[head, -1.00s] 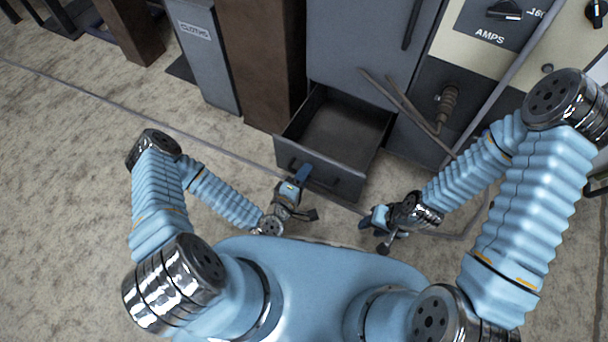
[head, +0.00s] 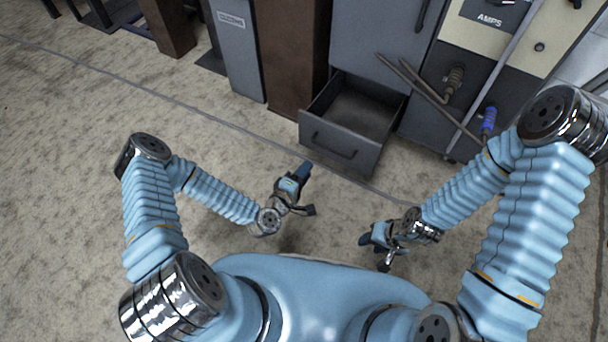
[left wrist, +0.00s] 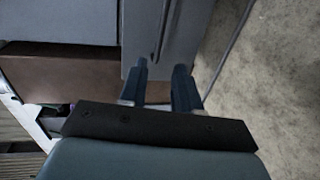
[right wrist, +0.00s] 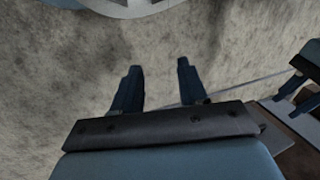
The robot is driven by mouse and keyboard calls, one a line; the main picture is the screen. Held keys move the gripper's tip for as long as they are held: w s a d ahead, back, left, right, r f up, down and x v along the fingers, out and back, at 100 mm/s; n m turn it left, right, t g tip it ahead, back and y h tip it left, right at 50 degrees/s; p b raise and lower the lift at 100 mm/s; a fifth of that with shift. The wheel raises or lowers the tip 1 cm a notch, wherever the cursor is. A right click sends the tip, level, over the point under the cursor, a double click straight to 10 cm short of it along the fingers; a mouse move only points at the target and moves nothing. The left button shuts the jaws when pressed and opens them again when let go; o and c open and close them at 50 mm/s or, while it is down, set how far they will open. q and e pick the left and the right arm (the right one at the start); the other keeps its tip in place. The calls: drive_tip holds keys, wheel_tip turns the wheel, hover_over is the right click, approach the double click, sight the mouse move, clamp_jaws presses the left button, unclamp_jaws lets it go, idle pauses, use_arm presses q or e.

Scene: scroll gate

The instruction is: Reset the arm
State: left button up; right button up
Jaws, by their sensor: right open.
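My left gripper (head: 304,172) is in front of the open drawer, on the near side of its front panel. In the left wrist view its two blue fingers (left wrist: 162,70) stand apart with nothing between them. My right gripper (head: 373,252) is low near my body, to the right of the left one. In the right wrist view its fingers (right wrist: 158,72) are wide apart and empty, with bare floor beyond them. Both arms are bent with the forearms turned inward.
A grey cabinet has an open, empty-looking drawer (head: 342,146) low down. A brown pillar (head: 288,60) and a narrow grey locker (head: 238,45) stand left of it. A panel marked AMPS with thick cables (head: 428,90) stands right. The floor (head: 70,130) at left is clear.

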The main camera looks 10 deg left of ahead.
idle(0.4)
use_arm(q)
drive_tip(key=s+a+r+m+g+y+p, duration=0.1)
drive_tip(key=s+m+g+p, duration=0.4)
drive_tip(key=s+m+g, duration=0.7)
drive_tip(key=s+a+r+g, duration=0.1)
drive_tip(key=s+r, duration=0.1)
drive_tip(key=s, duration=0.3)
drive_tip(key=shift+s+a+g+y+p, duration=0.25)
drive_tip(key=shift+a+g+y+p, duration=0.05)
drive_tip(key=shift+a+g+p, duration=0.1)
